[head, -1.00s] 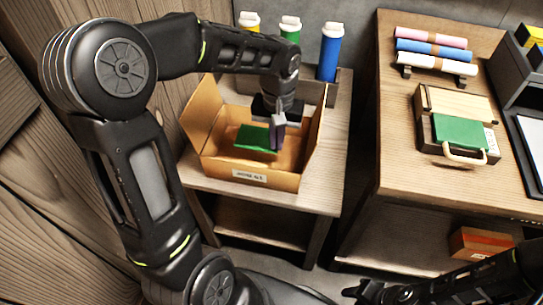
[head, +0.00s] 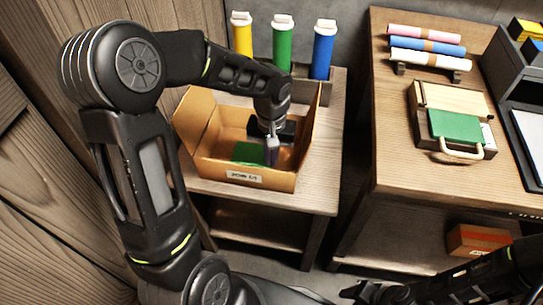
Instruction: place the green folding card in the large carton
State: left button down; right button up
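The green folding card (head: 248,152) is inside the large open carton (head: 205,169) on the left table, partly hidden by the carton's front wall. My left gripper (head: 271,153) reaches down into the carton from above. Its fingers look closed on the card's right edge. Whether the card touches the carton floor cannot be made out. My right gripper (head: 362,291) is dark and small at the bottom of the head view, away from the carton; its finger state is unclear.
Yellow, green and blue bottles (head: 282,45) stand in a holder behind the carton. The right table holds rolled sheets (head: 428,46) and a case (head: 415,125) with a green panel and handle. A small brown box (head: 478,240) sits on the lower shelf.

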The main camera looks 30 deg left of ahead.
pick_arm(q)
jog(key=shift+f, duration=0.1)
jog(key=shift+f, duration=0.15)
jog(key=c, duration=1.6)
grip_release()
jog(key=shift+c, duration=0.2)
jog(key=shift+r, duration=0.5)
notch_tip(320, 180, up, 12)
jog(key=p, duration=0.2)
jog(key=shift+f, duration=0.2)
